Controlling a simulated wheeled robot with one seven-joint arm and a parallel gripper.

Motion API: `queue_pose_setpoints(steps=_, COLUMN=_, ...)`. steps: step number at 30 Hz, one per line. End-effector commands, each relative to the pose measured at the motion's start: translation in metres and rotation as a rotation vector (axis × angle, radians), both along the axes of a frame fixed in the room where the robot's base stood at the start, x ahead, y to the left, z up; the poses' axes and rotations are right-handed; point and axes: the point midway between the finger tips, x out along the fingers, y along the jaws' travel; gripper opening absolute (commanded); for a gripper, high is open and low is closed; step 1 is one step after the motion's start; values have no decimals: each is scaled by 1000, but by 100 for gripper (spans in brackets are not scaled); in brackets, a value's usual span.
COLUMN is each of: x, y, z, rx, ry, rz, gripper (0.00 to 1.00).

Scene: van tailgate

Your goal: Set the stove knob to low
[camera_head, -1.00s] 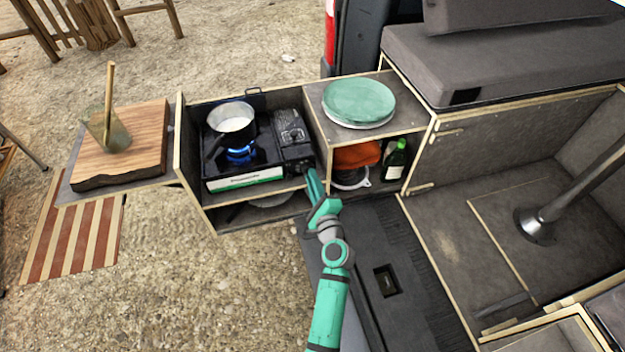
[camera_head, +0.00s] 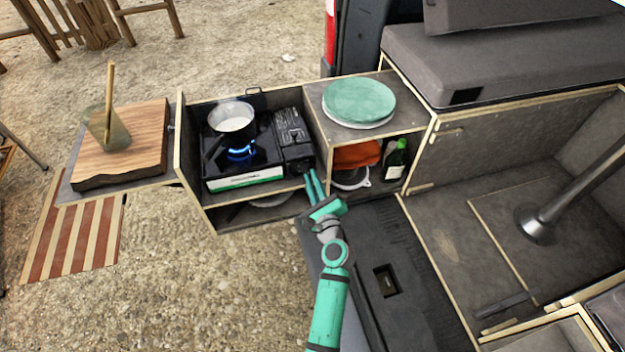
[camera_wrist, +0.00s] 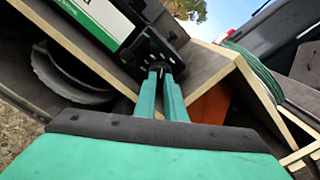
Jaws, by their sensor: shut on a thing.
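The camping stove (camera_head: 245,180) stands in the pull-out kitchen box, with its black body and white-and-green front label. A pot (camera_head: 232,122) of white liquid sits on its burner, and a small blue flame (camera_head: 240,153) burns below. My gripper (camera_head: 315,182) reaches up to the right end of the stove's front. In the wrist view the stove's dark end (camera_wrist: 150,50) is at the fingertips. My gripper (camera_wrist: 162,72) is shut on the stove knob there. The fingers and the viewing angle mostly hide the knob, so its setting cannot be read.
A wooden partition edge (camera_head: 322,155) stands close right of the fingers. Beyond it are an orange cloth (camera_head: 356,156) and a green bottle (camera_head: 396,160). Green plates (camera_head: 358,100) sit on top. A cutting board (camera_head: 125,140) with a glass is at left.

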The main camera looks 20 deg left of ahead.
Motion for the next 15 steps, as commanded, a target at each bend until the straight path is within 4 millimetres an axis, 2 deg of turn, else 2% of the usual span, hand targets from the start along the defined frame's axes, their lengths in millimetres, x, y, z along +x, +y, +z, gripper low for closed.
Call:
queue_pose_setpoints(steps=9, x=0, y=-1, z=-1, rx=-1, ry=3, rz=-2, gripper=0)
queue_pose_setpoints(steps=10, x=0, y=-1, z=-2, rx=-1, ry=3, rz=-2, gripper=12)
queue_pose_setpoints(steps=12, x=0, y=-1, z=-1, rx=-1, ry=3, rz=-2, gripper=29)
queue_pose_setpoints(steps=15, x=0, y=-1, z=-1, rx=-1, ry=1, rz=-1, gripper=29)
